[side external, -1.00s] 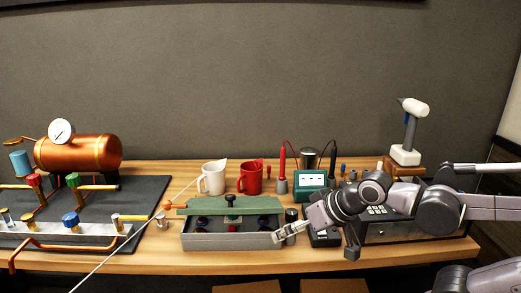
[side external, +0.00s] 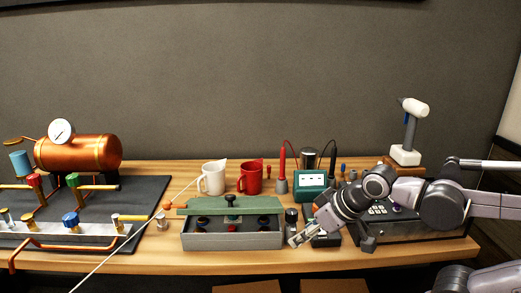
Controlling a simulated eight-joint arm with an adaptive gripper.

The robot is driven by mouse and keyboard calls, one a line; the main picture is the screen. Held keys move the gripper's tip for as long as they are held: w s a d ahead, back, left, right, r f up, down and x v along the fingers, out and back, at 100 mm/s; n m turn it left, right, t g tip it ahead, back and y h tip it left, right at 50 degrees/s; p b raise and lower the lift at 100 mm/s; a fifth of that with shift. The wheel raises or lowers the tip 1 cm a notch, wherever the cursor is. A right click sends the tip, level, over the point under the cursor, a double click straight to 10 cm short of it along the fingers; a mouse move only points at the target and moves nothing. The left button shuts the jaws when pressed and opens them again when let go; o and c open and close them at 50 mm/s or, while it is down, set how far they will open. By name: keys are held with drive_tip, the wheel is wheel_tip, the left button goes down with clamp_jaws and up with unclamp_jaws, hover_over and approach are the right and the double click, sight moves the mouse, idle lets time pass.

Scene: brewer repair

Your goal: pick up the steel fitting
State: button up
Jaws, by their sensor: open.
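My gripper (side external: 295,241) is open at the table's front, just right of the grey box, with its fingers pointing down and left. Another small steel-coloured piece (side external: 161,222) stands by the right edge of the dark mat, far to the left of my gripper. I cannot tell which of these is the steel fitting. Nothing shows clearly between my fingers.
The grey box (side external: 232,241) with a green lid (side external: 225,205) stands left of my gripper. A white mug (side external: 212,180), a red mug (side external: 250,179) and a green meter (side external: 311,181) stand behind. The copper boiler (side external: 85,153) is at left. Bare wood lies in front.

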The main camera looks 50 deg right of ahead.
drive_tip(key=w+a+r, duration=0.2)
drive_tip(key=w+r, duration=0.1)
drive_tip(key=w, duration=0.3)
drive_tip(key=w+a+r+n+g, duration=0.1)
drive_tip(key=w+r, duration=0.3)
drive_tip(key=w, duration=0.3)
drive_tip(key=w+a+r+n+g, duration=0.1)
drive_tip(key=w+a+r, duration=0.1)
drive_tip(key=w+r, duration=0.2)
drive_tip(key=shift+w+a+y, duration=0.15)
drive_tip(key=shift+w+y, duration=0.05)
drive_tip(key=shift+w, duration=0.5)
drive_tip(key=shift+w+a+y, duration=0.15)
drive_tip(key=shift+w+y, duration=0.05)
drive_tip(key=shift+w, duration=0.5)
drive_tip(key=w+a+n+g, duration=0.1)
drive_tip(key=w+a, duration=0.3)
drive_tip(key=w, duration=0.5)
drive_tip(key=n+g, duration=0.1)
approach(160, 215)
drive_tip(key=shift+x, duration=4.3)
drive_tip(key=shift+s, duration=0.1)
clamp_jaws()
